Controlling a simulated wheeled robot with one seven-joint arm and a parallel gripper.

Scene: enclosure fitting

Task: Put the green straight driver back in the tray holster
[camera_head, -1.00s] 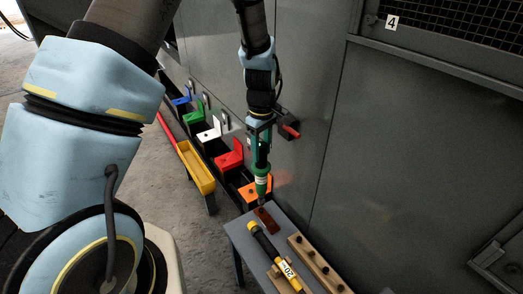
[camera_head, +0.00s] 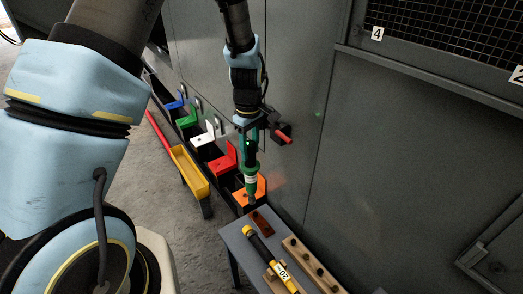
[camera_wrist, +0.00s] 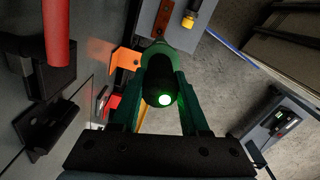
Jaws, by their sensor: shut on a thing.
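The green straight driver (camera_head: 251,171) hangs roughly upright, tip down, in my gripper (camera_head: 249,136), which is shut on its upper body. In the wrist view the driver (camera_wrist: 162,85) shows end-on between the fingers, with a lit green spot. Its lower end is in front of the orange bracket and close to the far end of the grey tray table (camera_head: 234,238). A small reddish-brown block (camera_head: 262,222) stands on that end, just right of and below the tip in the picture. I cannot tell whether it is the holster, or how high the tip is above it.
A yellow-and-black driver (camera_head: 259,247) labelled 20 lies on the table beside a wooden rack (camera_head: 304,262). A red handle (camera_head: 284,139) sticks out from the wall close to my gripper. Coloured brackets, including an orange one (camera_head: 261,187), line the wall beside a yellow trough (camera_head: 189,172).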

